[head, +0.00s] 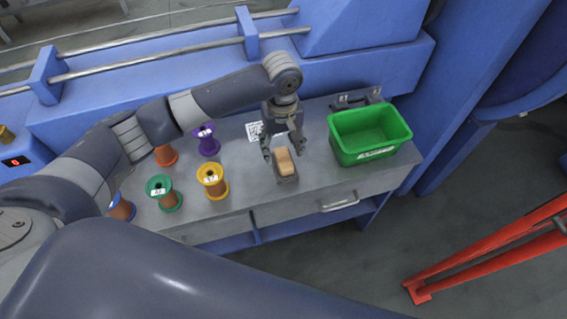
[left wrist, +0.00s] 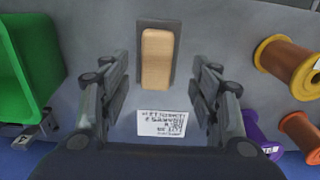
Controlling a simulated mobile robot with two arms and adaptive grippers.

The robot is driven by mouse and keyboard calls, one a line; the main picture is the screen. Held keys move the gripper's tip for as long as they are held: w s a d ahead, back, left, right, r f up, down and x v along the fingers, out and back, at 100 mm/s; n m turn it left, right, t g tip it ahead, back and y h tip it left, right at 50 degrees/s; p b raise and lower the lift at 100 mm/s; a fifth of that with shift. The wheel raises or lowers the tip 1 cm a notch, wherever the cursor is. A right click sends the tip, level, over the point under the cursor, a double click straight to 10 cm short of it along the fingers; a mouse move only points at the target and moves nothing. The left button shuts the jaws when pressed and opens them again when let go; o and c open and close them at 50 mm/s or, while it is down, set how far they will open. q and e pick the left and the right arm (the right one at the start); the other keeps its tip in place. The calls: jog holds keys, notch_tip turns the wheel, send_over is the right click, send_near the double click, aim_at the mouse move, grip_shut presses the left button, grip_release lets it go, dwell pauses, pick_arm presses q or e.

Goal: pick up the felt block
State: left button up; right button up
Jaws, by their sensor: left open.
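The felt block (head: 285,161) is a small tan block in a dark grey holder (head: 287,180) on the grey bench. In the left wrist view the felt block (left wrist: 156,59) lies upright in the picture, beyond and between the fingertips. My left gripper (head: 283,149) is above the bench at the block, its fingers apart and empty. In the left wrist view the left gripper (left wrist: 160,75) has one finger on each side of the block's line, with clear gaps. Contact with the block cannot be seen. My right gripper is not in view.
A green bin (head: 368,134) stands right of the block. Yellow (head: 212,181), green (head: 163,193) and purple (head: 206,140) spools stand to the left, with other copper spools. A printed label (head: 254,131) lies behind the gripper. A blue machine (head: 350,65) borders the bench at the back.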

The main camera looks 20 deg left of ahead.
aim_at(284, 158)
pick_arm(q)
jog(key=f, duration=0.6)
jog(key=shift+w, duration=0.25)
jog(key=shift+d, duration=0.1)
jog(key=c, duration=1.2)
